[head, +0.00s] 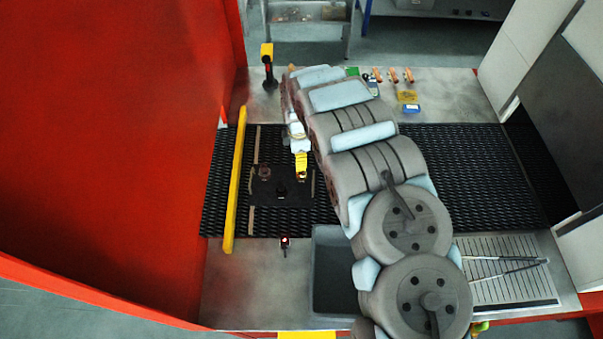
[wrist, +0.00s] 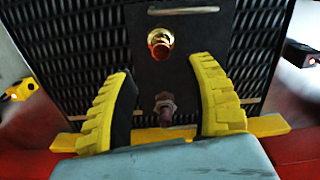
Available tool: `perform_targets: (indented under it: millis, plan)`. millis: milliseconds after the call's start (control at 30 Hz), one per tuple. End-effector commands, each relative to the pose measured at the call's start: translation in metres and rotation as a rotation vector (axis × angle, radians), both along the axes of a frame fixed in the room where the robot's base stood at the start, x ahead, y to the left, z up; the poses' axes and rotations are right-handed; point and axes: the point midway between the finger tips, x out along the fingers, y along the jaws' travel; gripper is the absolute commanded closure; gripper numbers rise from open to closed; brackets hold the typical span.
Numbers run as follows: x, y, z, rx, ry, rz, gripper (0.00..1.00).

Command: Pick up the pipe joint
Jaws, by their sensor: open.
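My gripper (wrist: 161,66) is open and points down over a dark plate, with its two yellow ribbed fingers apart. It also shows in the head view (head: 301,163). A shiny brass ring-like fitting (wrist: 160,42) stands on the plate just beyond the fingertips in the wrist view. A dull, reddish-grey fitting with a hex nut (wrist: 167,107) shows between the fingers, lower in the picture. I cannot tell for sure which one is the pipe joint. Neither is visibly gripped. In the head view a small reddish part (head: 264,171) and a dark part (head: 282,190) sit left of my gripper.
The dark plate (wrist: 205,95) lies on a black mesh belt (head: 450,165). A yellow bar (head: 235,185) runs along the left, beside a red wall (head: 110,130). A small device with a red light (head: 285,242) and a yellow-topped tool (head: 267,52) stand nearby.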

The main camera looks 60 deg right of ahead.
Motion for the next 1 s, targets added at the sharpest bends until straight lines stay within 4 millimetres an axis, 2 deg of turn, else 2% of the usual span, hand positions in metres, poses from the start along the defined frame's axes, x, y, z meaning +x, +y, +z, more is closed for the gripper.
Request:
perform_targets:
  millis: [100, 367, 1000]
  plan:
    - [0.0, 0.001, -0.009, 0.003, -0.001, -0.001, 0.46]
    - [-0.003, 0.001, -0.018, 0.003, 0.001, -0.001, 0.46]
    - [-0.007, -0.001, -0.06, 0.001, 0.0, 0.0, 0.46]
